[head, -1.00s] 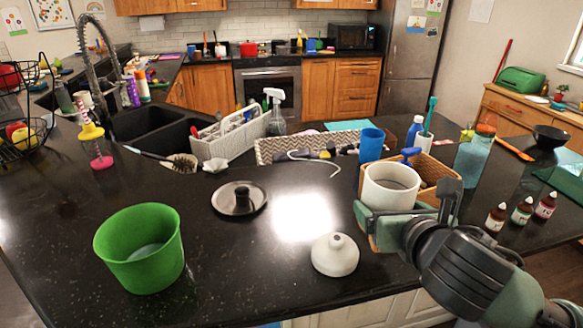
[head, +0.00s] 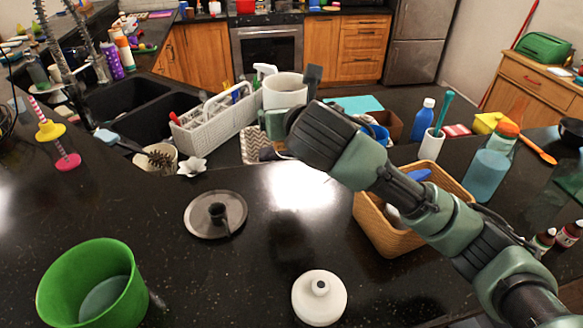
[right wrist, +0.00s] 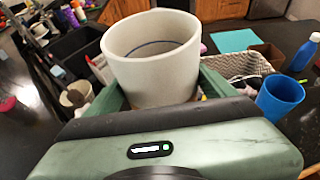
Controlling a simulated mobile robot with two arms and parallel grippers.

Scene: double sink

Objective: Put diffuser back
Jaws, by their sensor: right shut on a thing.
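A white open-topped cylinder, likely the diffuser body (head: 285,91), is upright in my right gripper (head: 276,122). A white domed piece with a small hole on top, likely the diffuser's cover (head: 319,302), stands on the counter at the front. My left gripper is not in view.
A wicker basket (head: 375,230) lies under my right arm. A dark round lid (head: 205,222) and a green bucket (head: 70,270) stand on the left. The white caddy (head: 215,130) borders the sink. A blue cup (right wrist: 281,97) is right of the cylinder.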

